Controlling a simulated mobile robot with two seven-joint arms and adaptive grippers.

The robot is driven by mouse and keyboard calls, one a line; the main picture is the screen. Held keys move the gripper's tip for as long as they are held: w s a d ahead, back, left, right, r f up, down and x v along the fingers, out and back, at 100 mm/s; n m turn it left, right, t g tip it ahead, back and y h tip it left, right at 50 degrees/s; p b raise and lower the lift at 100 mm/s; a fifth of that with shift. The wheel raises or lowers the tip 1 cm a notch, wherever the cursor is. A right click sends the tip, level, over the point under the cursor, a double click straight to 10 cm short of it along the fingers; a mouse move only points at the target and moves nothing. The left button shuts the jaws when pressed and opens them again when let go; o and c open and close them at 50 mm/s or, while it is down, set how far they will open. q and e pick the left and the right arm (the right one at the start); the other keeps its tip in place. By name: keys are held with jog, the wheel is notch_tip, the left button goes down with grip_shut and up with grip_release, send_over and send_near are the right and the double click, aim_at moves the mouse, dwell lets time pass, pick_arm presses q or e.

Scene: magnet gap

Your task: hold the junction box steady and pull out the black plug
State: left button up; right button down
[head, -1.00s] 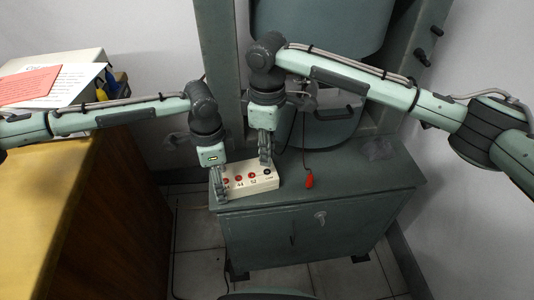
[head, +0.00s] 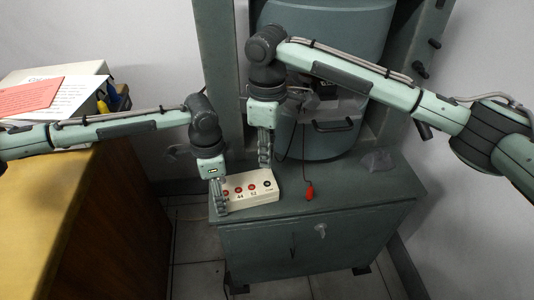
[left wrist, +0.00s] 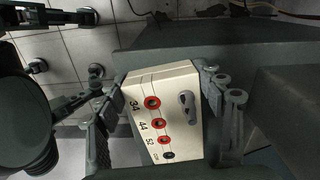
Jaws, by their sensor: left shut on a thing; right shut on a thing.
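The cream junction box (head: 250,199) lies on the grey cabinet top, with red-ringed sockets and a dark COM socket (head: 267,183). My left gripper (head: 219,194) is shut on the box's left end. In the left wrist view its fingers stand on either side of the box (left wrist: 150,90), and the COM socket (left wrist: 168,155) looks empty. My right gripper (head: 264,163) is shut just above the box's back right edge, near the COM socket. The black plug is hidden between its fingers; I cannot make out its shape.
A red plug (head: 309,192) on a dark cable lies on the cabinet top (head: 350,190), right of the box. A crumpled clear bag (head: 377,161) lies farther right. A wooden desk (head: 60,200) with papers stands at the left.

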pick_arm(q)
jog(key=o, duration=1.5)
